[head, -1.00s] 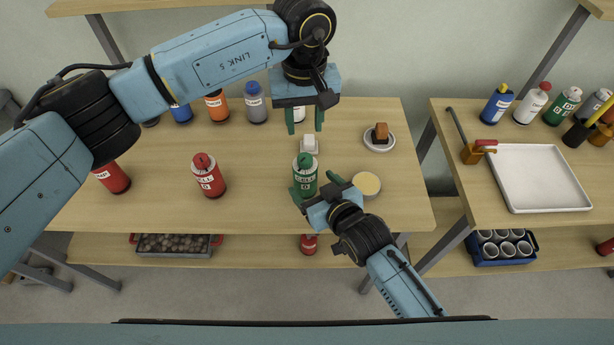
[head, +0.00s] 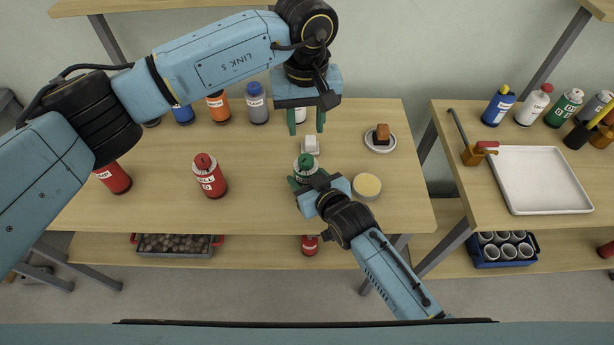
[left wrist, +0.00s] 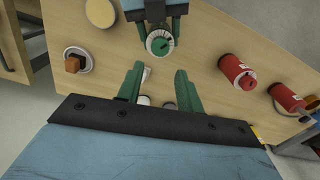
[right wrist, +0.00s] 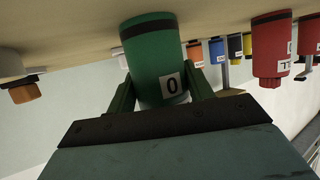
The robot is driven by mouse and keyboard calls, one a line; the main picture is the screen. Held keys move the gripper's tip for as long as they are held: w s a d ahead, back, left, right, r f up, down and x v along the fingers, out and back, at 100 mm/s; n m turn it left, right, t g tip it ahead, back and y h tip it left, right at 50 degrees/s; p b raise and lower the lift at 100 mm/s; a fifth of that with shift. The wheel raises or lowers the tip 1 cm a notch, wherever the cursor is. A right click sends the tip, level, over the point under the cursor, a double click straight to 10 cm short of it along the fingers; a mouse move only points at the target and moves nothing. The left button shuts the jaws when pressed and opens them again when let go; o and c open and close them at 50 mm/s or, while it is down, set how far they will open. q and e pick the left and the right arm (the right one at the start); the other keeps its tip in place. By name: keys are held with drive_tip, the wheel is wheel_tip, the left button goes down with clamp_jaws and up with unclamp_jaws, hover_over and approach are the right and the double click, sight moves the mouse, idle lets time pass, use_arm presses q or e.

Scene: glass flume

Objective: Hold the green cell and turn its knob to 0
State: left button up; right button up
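The green cell (head: 305,177) stands upright near the table's front edge, with a green knob (left wrist: 161,44) inside a white marked dial ring. I cannot read where the knob points. My right gripper (head: 308,180) has one finger on each side of the cell's body, with no clear gap. In the right wrist view the cell (right wrist: 155,55) fills the space between the fingers and shows a label with 0. My left gripper (head: 306,121) is open and empty, above the table behind the cell; its fingers show in the left wrist view (left wrist: 160,70).
A small white block (head: 311,146) lies behind the cell. A round yellow-topped item (head: 367,187) is close to its right, and a red cell (head: 210,176) stands to the left. A plate with a brown object (head: 380,139) sits farther right. Several bottles line the back.

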sight(306, 159)
use_arm(q)
drive_tip(key=shift+o, duration=0.2)
use_arm(e)
drive_tip(key=c, duration=0.4)
use_arm(q)
drive_tip(key=shift+o, duration=0.6)
drive_tip(key=shift+f+m+t, duration=0.5)
drive_tip(key=shift+f+t, duration=0.45)
drive_tip(key=shift+t, duration=0.15)
drive_tip(key=shift+s+f+m+t, duration=0.25)
drive_tip(key=shift+f+m+t, duration=0.05)
drive_tip(key=shift+f, duration=0.25)
drive_tip(key=shift+s+f+x, duration=0.1)
drive_tip(key=shift+s+x, duration=0.15)
drive_tip(key=shift+x, duration=0.9)
drive_tip(key=shift+s+f+x, duration=0.1)
drive_tip(key=shift+s+x, duration=0.2)
drive_tip(key=shift+x, duration=0.8)
drive_tip(key=shift+s+x, duration=0.25)
drive_tip(key=shift+x, duration=0.9)
